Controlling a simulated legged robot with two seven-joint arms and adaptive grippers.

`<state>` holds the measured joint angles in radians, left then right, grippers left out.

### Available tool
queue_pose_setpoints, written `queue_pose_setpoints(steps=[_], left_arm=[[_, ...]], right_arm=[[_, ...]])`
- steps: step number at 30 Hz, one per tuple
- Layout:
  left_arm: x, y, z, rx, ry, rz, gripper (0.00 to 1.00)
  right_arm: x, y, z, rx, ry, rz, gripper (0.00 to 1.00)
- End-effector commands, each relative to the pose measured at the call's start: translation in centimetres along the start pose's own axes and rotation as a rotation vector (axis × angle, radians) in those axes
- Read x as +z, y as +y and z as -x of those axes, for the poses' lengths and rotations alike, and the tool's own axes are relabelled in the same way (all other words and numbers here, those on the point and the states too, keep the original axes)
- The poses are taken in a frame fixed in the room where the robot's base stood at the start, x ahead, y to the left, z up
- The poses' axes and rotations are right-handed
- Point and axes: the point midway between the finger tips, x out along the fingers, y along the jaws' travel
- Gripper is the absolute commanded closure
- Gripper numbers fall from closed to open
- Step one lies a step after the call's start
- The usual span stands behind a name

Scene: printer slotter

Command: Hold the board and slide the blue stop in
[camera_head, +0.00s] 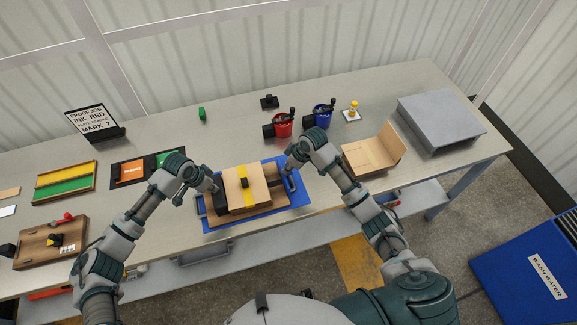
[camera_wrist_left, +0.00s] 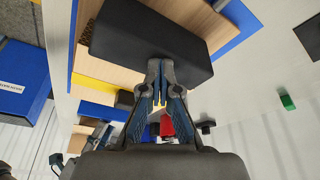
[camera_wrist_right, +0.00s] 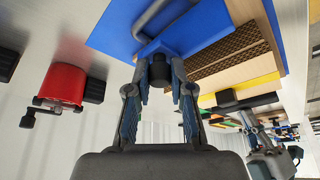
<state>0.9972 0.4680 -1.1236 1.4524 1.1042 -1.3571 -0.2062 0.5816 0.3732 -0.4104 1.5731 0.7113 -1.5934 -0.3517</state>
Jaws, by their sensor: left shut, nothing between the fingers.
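A wooden board with a yellow stripe and a black piece on top (camera_head: 262,193) lies on a blue base (camera_head: 212,224). A black block (camera_head: 221,200) stands at the board's left end; it also shows in the left wrist view (camera_wrist_left: 150,38). My left gripper (camera_head: 213,186) is shut and empty, its tips at that block; contact is unclear. My right gripper (camera_head: 290,165) is at the base's right end. In the right wrist view, its fingers are closed about a dark knob (camera_wrist_right: 159,72), beside a blue part (camera_wrist_right: 112,30) with a grey bar handle. I cannot tell which blue part is the stop.
A wooden stand (camera_head: 368,156) and a grey box (camera_head: 440,120) are on the right. An orange and green tray (camera_head: 130,172) lies on the left. The table behind the board is mostly clear.

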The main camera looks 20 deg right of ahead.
Motion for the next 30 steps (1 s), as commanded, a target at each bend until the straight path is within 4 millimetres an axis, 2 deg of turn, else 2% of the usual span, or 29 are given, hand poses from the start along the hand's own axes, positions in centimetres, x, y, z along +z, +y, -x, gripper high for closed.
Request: queue_pose_setpoints(steps=[1, 6, 16, 26, 27, 30], left_arm=[[0.5, 0.3, -0.6, 0.008, -0.014, 0.002, 1.0], [0.5, 0.3, -0.6, 0.008, -0.014, 0.002, 1.0], [0.5, 0.3, -0.6, 0.009, -0.012, 0.001, 1.0], [0.5, 0.3, -0.6, 0.008, -0.013, 0.001, 1.0], [0.5, 0.3, -0.6, 0.008, -0.013, 0.001, 1.0], [0.5, 0.3, -0.6, 0.008, -0.013, 0.002, 1.0]], right_arm=[[0.0, 0.0, -0.1, 0.0, 0.0, 0.0, 1.0], [-0.3, -0.3, -0.2, -0.001, 0.001, 0.001, 1.0], [-4.2, -4.5, -1.8, -0.002, 0.002, 0.002, 1.0], [-4.5, -4.9, -1.9, -0.002, 0.001, 0.001, 1.0], [-4.5, -4.9, -1.9, -0.002, 0.001, 0.001, 0.74], [-4.5, -4.9, -1.9, -0.001, 0.001, 0.001, 0.53]])
